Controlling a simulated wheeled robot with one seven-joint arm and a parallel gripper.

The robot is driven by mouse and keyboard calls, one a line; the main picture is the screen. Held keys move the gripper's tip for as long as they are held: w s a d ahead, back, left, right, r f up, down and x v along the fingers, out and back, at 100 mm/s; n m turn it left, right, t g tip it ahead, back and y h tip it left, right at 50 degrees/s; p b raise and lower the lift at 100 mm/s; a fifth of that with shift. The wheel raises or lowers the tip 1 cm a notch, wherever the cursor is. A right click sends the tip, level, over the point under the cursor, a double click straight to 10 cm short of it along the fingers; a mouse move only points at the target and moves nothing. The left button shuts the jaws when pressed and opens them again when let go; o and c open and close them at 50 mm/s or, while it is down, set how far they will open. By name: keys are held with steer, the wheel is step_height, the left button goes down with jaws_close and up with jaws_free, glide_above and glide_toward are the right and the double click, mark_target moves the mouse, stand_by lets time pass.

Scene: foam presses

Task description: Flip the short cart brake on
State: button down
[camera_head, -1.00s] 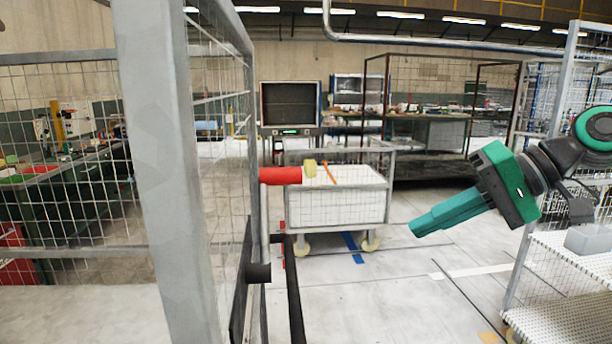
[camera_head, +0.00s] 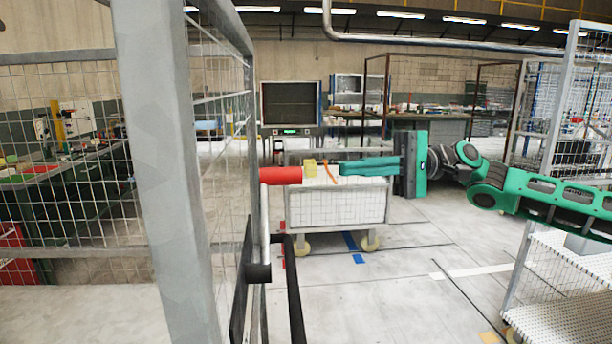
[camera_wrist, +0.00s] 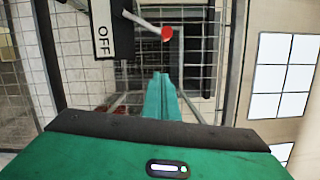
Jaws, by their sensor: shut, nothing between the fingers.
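A brake lever has a red handle (camera_head: 281,174) on a pale rod beside the mesh fence in the head view. In the wrist view, the red end (camera_wrist: 167,33) of the lever shows beyond my fingers. A sign plate reading OFF (camera_wrist: 103,38) is at the lever's base there. My gripper (camera_head: 343,168) is shut and empty, its green fingers level and pointing left. It appears right of the red handle with a visible gap. The shut fingers also show in the wrist view (camera_wrist: 161,78). The depth between fingers and handle is hard to judge.
A mesh cart (camera_head: 337,207) with a white load stands behind on pale wheels. A yellow block (camera_head: 310,168) and an orange strip (camera_head: 329,172) show above it. A grey fence post (camera_head: 165,170) fills the left foreground. A white rack (camera_head: 565,290) stands at right. Floor between is clear.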

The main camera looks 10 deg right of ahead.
mark_target(301, 174)
steer(key=shift+w+a+f+g, duration=0.15)
steer(key=shift+w+a+g, duration=0.2)
steer(key=shift+a, duration=0.1)
steer(key=s+a+r, duration=0.1)
steer(key=s+a, duration=0.5)
steer(key=a, duration=0.3)
steer(key=shift+a+r, duration=0.15)
steer(key=shift+a, duration=0.25)
